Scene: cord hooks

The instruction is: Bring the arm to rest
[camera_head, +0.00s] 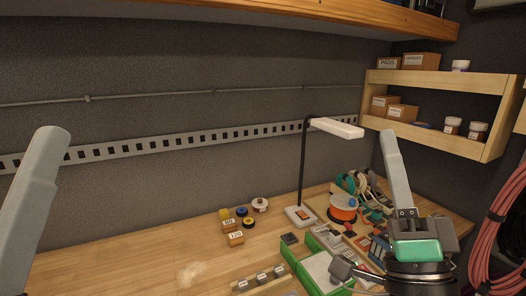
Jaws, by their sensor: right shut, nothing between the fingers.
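My right arm comes down at the right of the head view, past a green block and dark joints. My right gripper (343,270) is near the bottom edge, in front of the green-edged tray (289,256) on the bench. It looks shut with nothing in it, and its fingertips are small and hard to make out. Only a grey link of my left arm shows at the left edge; the left gripper is out of view.
A desk lamp (337,127) stands at the back of the wooden bench (120,270). An orange spool (343,209) and tools crowd the right. Small boxes (236,239) lie mid-bench. A red cord coil (494,240) hangs at far right. The bench's left is mostly clear.

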